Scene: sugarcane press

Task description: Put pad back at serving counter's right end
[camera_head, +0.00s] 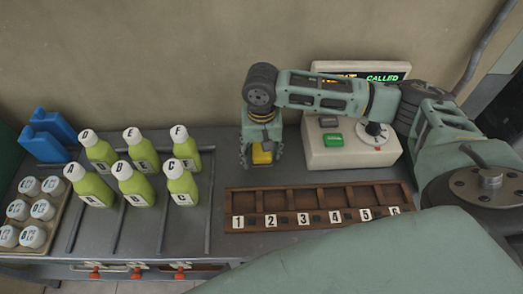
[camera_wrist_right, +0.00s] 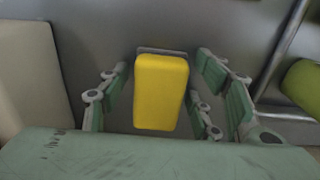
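A yellow block (camera_wrist_right: 161,90), which I take to be the pad, stands on the grey counter beneath my right gripper (camera_wrist_right: 165,95). A thin grey edge shows at its far end in the right wrist view. The gripper's fingers are open on both sides of the block, with gaps visible between them and it. In the head view the right gripper (camera_head: 261,156) points down, left of the console, and the yellow block (camera_head: 262,153) is mostly hidden by it. The serving counter (camera_head: 228,160) runs along the wall. My left gripper is not in view.
A console (camera_head: 348,154) with a green button and knob stands right of the gripper. A numbered wooden rack (camera_head: 310,220) lies in front. Several green bottles (camera_head: 140,190) stand left, with white-lidded cups (camera_head: 32,234) and blue packs (camera_head: 45,136) farther left.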

